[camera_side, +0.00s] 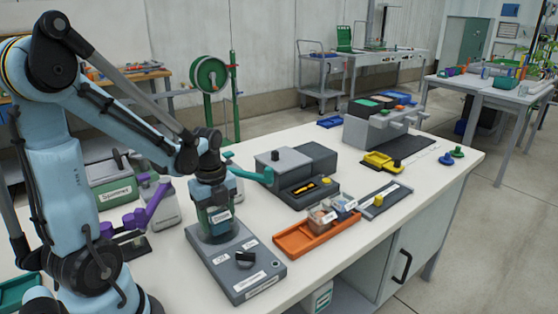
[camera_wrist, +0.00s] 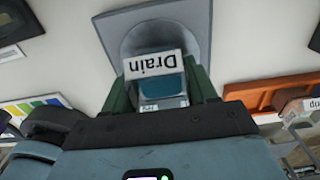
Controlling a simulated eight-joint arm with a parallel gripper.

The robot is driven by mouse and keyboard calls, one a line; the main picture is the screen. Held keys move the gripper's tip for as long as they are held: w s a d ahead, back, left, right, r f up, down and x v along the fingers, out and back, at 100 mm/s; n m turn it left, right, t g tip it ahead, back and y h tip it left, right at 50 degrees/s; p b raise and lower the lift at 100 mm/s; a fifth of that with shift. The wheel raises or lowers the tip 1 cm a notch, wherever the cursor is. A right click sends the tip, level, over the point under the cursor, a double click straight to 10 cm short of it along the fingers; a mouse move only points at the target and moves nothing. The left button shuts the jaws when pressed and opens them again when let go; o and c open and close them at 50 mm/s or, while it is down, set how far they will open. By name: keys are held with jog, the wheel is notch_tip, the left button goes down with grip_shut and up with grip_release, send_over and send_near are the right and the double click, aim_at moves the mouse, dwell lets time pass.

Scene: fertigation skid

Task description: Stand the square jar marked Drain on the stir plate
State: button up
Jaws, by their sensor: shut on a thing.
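The square jar marked Drain (camera_wrist: 163,87) is between the green fingers of my gripper (camera_wrist: 160,95) in the wrist view, its white label upside down there. In the side view the jar (camera_side: 221,217) is upright, partly hidden by my gripper (camera_side: 214,205), which is shut on it. The stir plate (camera_side: 247,268) is a grey box with a dark knob and white labels at the front of the bench. The jar is over its round top at the back end. I cannot tell whether the jar's base touches it. The stir plate also shows in the wrist view (camera_wrist: 195,22).
An orange tray (camera_side: 290,247) with small jars stands right of the stir plate. A purple-handled valve (camera_side: 135,220) and a grey-white container (camera_side: 163,205) stand to its left. A grey box unit (camera_side: 283,165) is behind. Bare bench lies between the plate and tray.

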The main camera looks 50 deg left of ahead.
jog(key=o, duration=1.2)
jog(key=shift+r, duration=4.5)
jog(key=shift+d, duration=0.1)
jog(key=w+d+n+t, duration=0.1)
jog(key=d+n+t, duration=0.1)
jog(key=d+n, duration=0.2)
jog(key=w+d+n+t, duration=0.1)
jog(key=d+n+t, duration=0.1)
jog(key=d+n, duration=0.3)
jog(key=w+d+n+t, duration=0.1)
jog(key=d+n+t, duration=0.2)
jog(key=n, duration=0.6)
jog(key=shift+d+r, duration=0.15)
jog(key=shift+d, duration=0.75)
